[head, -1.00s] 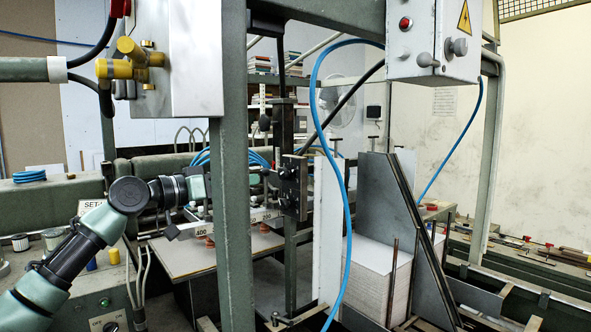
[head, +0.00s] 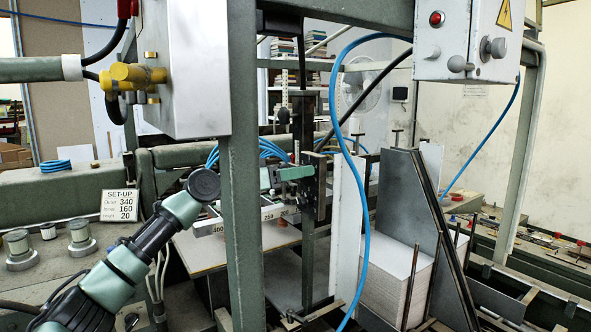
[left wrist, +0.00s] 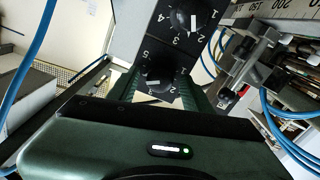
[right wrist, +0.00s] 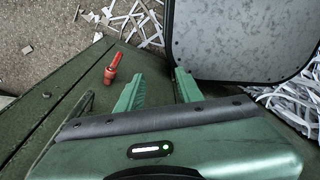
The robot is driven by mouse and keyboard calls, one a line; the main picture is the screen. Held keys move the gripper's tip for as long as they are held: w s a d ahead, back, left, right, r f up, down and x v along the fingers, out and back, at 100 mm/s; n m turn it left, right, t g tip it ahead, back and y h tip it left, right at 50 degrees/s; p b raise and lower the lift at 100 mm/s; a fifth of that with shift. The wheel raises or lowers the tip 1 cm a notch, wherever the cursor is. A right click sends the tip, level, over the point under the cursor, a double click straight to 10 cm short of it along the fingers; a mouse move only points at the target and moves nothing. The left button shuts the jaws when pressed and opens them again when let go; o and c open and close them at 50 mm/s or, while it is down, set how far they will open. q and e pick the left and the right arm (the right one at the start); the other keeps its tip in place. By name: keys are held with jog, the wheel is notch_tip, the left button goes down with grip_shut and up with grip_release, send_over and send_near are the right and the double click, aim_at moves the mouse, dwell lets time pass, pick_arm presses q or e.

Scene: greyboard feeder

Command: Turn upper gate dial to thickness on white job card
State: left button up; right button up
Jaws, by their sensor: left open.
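In the left wrist view a dark plate carries two black dials with white numerals and pointer marks. One dial (left wrist: 187,18) is at the picture's top; the other dial (left wrist: 160,76) is nearer my gripper. My left gripper (left wrist: 160,92) is open, its green fingers pointing at the nearer dial; contact is unclear. In the head view my left gripper (head: 296,172) is beside the dark plate on the post (head: 313,186). A white SET-UP card (head: 119,205) shows 340, 160 and 20; I read no thickness on it. My right gripper (right wrist: 158,88) is open and empty.
A green frame post (head: 239,200) stands in front of my left arm. A blue hose (head: 362,210) hangs right of the gripper. A numbered ruler bar (head: 265,213) lies below it. A red object (right wrist: 113,68) and a grey tray (right wrist: 240,45) are near my right gripper.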

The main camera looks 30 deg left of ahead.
pick_arm(q)
grip_shut()
pick_arm(e)
jog(key=shift+s, duration=0.7)
jog(key=shift+d, duration=0.1)
pick_arm(q)
jog(key=shift+f+n+p, duration=0.1)
jog(key=shift+n+p, duration=4.4)
jog(key=shift+n, duration=4.4)
pick_arm(e)
notch_tip(320, 180, up, 9)
jog(key=shift+w, duration=0.15)
